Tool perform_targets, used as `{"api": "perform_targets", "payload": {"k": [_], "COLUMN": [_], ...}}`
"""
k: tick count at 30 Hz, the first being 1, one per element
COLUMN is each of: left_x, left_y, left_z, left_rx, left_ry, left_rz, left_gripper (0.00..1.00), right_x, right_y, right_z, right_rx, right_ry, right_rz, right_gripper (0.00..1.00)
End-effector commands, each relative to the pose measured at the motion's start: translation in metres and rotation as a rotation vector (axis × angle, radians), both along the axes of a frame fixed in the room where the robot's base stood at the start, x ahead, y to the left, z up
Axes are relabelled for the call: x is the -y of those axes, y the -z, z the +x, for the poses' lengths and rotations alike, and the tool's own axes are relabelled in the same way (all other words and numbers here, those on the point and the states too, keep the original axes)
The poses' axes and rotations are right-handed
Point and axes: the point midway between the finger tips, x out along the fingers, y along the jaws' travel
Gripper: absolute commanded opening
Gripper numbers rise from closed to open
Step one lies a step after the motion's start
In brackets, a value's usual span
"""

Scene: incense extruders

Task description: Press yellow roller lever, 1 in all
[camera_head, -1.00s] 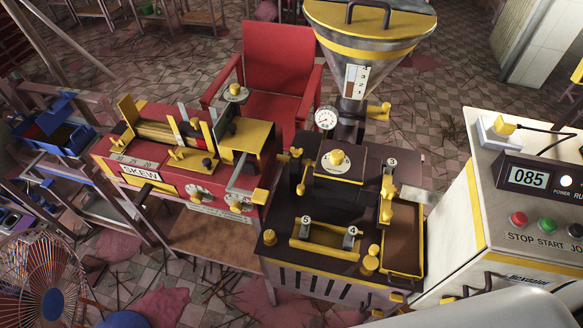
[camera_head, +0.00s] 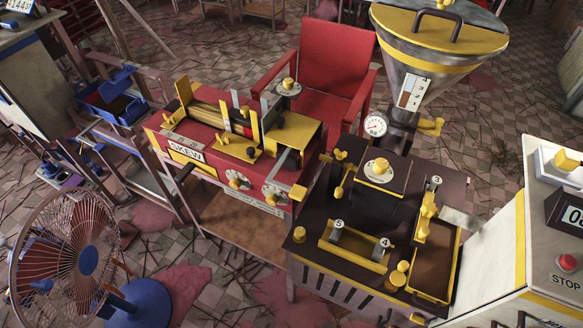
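Neither of my grippers is in view. I cannot tell for certain which part is the yellow roller lever. The red machine labelled SKEW (camera_head: 163,124) stands left of centre with a roller bed, yellow plates, two front dials and a yellow block (camera_head: 299,192) at its right front corner. The dark machine (camera_head: 313,248) right of centre carries several yellow fittings: a top knob (camera_head: 380,166), a numbered yellow frame (camera_head: 352,253), an upright yellow lever-like part (camera_head: 425,215) and round yellow knobs (camera_head: 395,280). Nothing touches any of these.
A hopper (camera_head: 440,45) with a gauge (camera_head: 376,125) rises behind the dark machine. A control cabinet (camera_head: 535,200) with a red stop button (camera_head: 567,262) is at the right. A red chair (camera_head: 332,60) stands behind, a fan (camera_head: 80,250) at the lower left. Tiled floor shows between them.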

Motion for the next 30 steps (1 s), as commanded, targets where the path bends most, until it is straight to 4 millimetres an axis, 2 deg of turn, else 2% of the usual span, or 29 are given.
{"api": "perform_targets", "payload": {"k": [1,6,7,30], "left_x": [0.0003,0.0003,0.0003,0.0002], "left_y": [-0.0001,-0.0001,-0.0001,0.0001], "left_z": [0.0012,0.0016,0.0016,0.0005], "left_rx": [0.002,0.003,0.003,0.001], "left_ry": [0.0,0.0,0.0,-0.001], "left_rz": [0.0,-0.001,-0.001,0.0], "left_gripper": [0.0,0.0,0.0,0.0], "right_x": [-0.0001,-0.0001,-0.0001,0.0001], "right_y": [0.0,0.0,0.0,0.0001], "right_z": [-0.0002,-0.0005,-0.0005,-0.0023], "right_rx": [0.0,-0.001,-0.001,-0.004], "right_ry": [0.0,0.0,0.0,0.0], "right_rz": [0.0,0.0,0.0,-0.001], "right_gripper": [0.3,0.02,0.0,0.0]}}
